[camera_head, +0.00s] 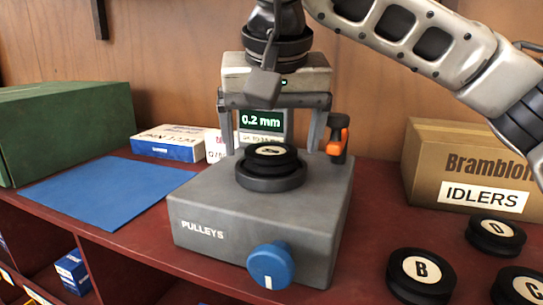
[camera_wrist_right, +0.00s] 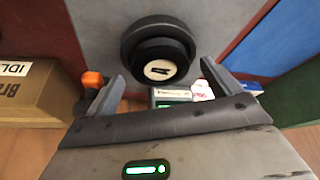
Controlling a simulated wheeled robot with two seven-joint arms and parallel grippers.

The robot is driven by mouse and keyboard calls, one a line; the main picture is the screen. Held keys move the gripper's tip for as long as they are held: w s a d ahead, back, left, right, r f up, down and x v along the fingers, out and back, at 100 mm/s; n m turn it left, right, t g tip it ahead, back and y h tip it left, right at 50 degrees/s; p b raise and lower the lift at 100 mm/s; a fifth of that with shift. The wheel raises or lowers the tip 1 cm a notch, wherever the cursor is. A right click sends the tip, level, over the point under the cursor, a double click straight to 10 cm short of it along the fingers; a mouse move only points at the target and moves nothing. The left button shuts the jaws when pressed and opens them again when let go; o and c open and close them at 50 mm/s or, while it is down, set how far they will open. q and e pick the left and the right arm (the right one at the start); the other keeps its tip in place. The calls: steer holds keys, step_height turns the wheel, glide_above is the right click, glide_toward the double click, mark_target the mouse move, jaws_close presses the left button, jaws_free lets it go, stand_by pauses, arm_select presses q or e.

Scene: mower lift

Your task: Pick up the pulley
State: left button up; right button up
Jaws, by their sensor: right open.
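A black pulley (camera_head: 271,150) with a white lettered face lies flat on a round black seat on top of the grey block marked PULLEYS (camera_head: 215,205). The letter is hard to read. The pulley (camera_wrist_right: 160,62) also shows in the right wrist view, just beyond the fingertips. My right gripper (camera_head: 272,143) is open and empty above the block, its two fingers pointing down on either side of the pulley. I cannot tell whether they touch anything. In the right wrist view, my gripper (camera_wrist_right: 163,76) has its fingers spread wide. My left gripper is not in view.
A blue knob (camera_head: 269,266) juts from the block's front. Pulleys B (camera_head: 421,271), D (camera_head: 495,236) and C (camera_head: 521,288) stand at right. A blue mat (camera_head: 105,192) lies clear at left.

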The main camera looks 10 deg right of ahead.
steer(key=shift+w+f, duration=0.15)
steer(key=shift+f, duration=0.35)
steer(key=c, duration=1.4)
steer(key=shift+o, duration=0.2)
steer(key=shift+r, duration=0.1)
